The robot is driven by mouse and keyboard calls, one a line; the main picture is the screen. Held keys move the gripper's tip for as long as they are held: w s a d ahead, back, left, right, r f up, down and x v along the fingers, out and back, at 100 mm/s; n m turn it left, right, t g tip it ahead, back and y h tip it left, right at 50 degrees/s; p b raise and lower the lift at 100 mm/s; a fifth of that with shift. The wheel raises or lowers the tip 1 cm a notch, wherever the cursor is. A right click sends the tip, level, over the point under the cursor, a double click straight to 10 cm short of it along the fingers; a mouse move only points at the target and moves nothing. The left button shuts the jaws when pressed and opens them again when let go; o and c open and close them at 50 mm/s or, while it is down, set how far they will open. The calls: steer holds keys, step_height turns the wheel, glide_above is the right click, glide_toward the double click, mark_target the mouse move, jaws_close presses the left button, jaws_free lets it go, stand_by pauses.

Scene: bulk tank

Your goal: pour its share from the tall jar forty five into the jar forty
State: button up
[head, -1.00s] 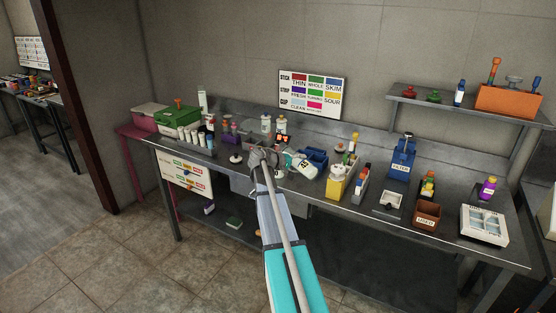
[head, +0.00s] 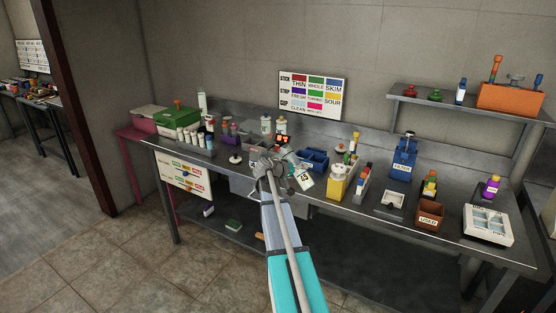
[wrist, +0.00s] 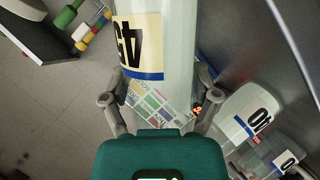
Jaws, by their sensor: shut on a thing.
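The tall jar forty-five (head: 305,178) is white with a blue-edged label. It is tilted above the bench, its labelled end down to the right. My gripper (head: 284,164) is shut on it. In the wrist view my gripper (wrist: 160,98) has a finger on each side of the jar (wrist: 178,45), whose "45" is upside down. A white jar (wrist: 246,112) at the right there has a turned label that seems to read 40. Its mouth and contents are hidden. I cannot see any liquid flowing.
Two white bottles (head: 266,125) stand behind my gripper. A blue bin (head: 314,160) and a yellow container (head: 339,180) stand to its right. White bottles (head: 190,136) stand at left. A colour chart (head: 313,95) is at the wall. Another labelled container (wrist: 286,162) is low right in the wrist view.

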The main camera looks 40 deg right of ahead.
mark_target(297, 161)
steer(key=shift+w+r, duration=0.1)
steer(key=shift+r, duration=0.05)
steer(key=shift+w+r+m+t+p, duration=0.45)
steer(key=shift+m+t+p, duration=0.1)
steer(key=shift+m+t, duration=0.3)
steer(key=shift+s+m+t, duration=0.15)
steer(key=shift+m+t, duration=0.6)
steer(key=shift+m, duration=0.3)
steer(key=shift+w+f+m+t+b, duration=0.15)
steer(key=shift+w+m+t+b, duration=0.05)
steer(key=shift+m+t+b, duration=0.95)
steer(key=shift+m+h, duration=0.25)
steer(key=shift+h, duration=0.05)
step_height(297, 161, up, 9)
steer(key=p, duration=0.9)
